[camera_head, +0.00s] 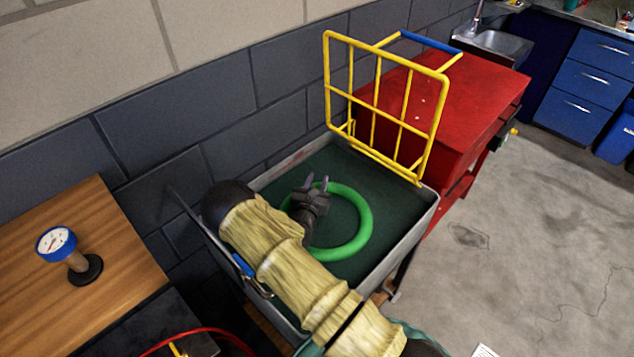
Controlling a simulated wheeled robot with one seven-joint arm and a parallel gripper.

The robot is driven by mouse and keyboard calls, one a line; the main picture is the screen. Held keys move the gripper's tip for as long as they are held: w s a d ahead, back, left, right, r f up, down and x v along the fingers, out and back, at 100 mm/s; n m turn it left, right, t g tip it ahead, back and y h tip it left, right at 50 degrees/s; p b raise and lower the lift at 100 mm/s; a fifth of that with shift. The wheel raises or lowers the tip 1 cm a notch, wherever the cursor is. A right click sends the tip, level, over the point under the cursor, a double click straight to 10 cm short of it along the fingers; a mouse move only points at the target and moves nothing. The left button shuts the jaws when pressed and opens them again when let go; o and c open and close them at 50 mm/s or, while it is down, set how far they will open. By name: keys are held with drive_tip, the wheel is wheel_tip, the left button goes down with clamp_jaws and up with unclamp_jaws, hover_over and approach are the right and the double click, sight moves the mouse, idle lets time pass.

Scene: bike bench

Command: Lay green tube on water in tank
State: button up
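The green tube (366,222) is a ring lying flat, as far as I can see, at the surface of the dark green water (340,165) in the grey tank (425,215). My gripper (316,182) is over the far left part of the ring, inside the tank's outline. Its two fingers show a gap between them, and it looks open. My arm, in a tan sleeve, crosses the tank's near side and hides the ring's left part. I cannot tell whether the fingers touch the tube.
A yellow wire rack (405,95) with a blue bar stands up at the tank's far right edge. A red cabinet (470,105) stands behind it. A wooden bench (110,230) with a blue gauge (57,243) is at left. A brick wall runs behind.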

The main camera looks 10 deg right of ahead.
wheel_tip(320, 180, up, 10)
idle(0.7)
idle(0.4)
drive_tip(key=s+d+r+m+g+h, duration=0.45)
drive_tip(key=s+d+m+g, duration=0.3)
drive_tip(key=d+m, duration=0.2)
drive_tip(key=s+d+m+g+y+p, duration=0.25)
drive_tip(key=s+m+g, duration=0.5)
drive_tip(key=s, duration=0.45)
drive_tip(key=s+a+r+m+t+y+p, duration=0.1)
drive_tip(key=s+a+r+m+y+p, duration=0.1)
drive_tip(key=s+a+r+m+y, duration=0.6)
drive_tip(key=s+a+m+y, duration=0.1)
drive_tip(key=s+a+m, duration=0.2)
drive_tip(key=m, duration=0.2)
drive_tip(key=shift+s+a+r+m+t+y, duration=0.25)
drive_tip(key=shift+a+r+m+t+y, duration=0.05)
drive_tip(key=shift+r+m+y, duration=0.1)
